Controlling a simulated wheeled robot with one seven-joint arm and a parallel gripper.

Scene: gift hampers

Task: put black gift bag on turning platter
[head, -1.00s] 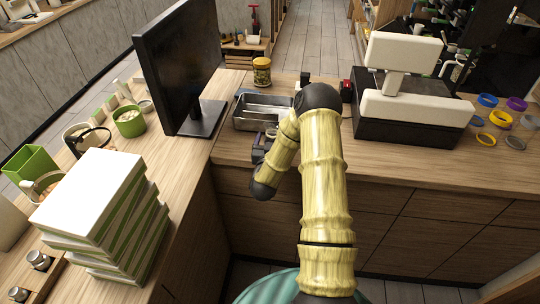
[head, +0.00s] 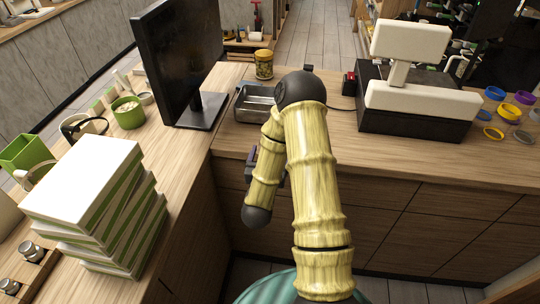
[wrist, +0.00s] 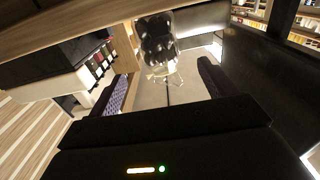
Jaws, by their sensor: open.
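I cannot make out a black gift bag or a turning platter in either view. My gripper shows in the wrist view (wrist: 165,88) as two dark finger pads, spread wide apart with nothing between them. In the head view my arm hides most of the gripper; a small dark part of it shows left of the forearm, in front of the counter's front edge. Beyond the fingers in the wrist view is a dark, shiny, partly see-through object (wrist: 157,38) that I cannot identify.
A stack of white-and-green boxes (head: 85,180) stands on the left counter. A black monitor (head: 178,60), metal tray (head: 256,104), yellow jar (head: 264,64) and cash register (head: 415,110) stand on the counter ahead. A green bowl (head: 128,118) is behind the stack. Counter between tray and register is partly clear.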

